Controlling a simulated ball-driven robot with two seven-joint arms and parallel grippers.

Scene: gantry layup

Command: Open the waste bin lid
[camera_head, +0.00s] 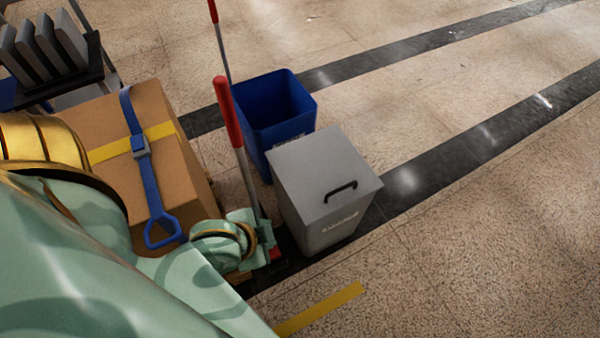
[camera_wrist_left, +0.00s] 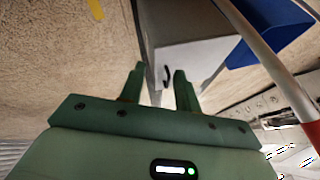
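The grey waste bin (camera_head: 325,225) stands on the floor in the middle of the head view. Its flat grey lid (camera_head: 315,165) is shut and carries a black handle (camera_head: 341,190) near the front edge. My left gripper (camera_head: 272,240) is low beside the bin's left side, partly hidden by my own arm in that view. In the left wrist view its two green fingers (camera_wrist_left: 158,80) are apart with nothing held. The bin (camera_wrist_left: 190,55) lies beyond them, and its dark handle (camera_wrist_left: 167,74) shows between the fingertips, still apart from them. My right gripper is in neither view.
An open blue bin (camera_head: 270,110) stands behind the grey one. A red-gripped pole (camera_head: 230,115) rises close to my left gripper. A strapped cardboard box (camera_head: 165,135) is at left. The floor to the right is clear.

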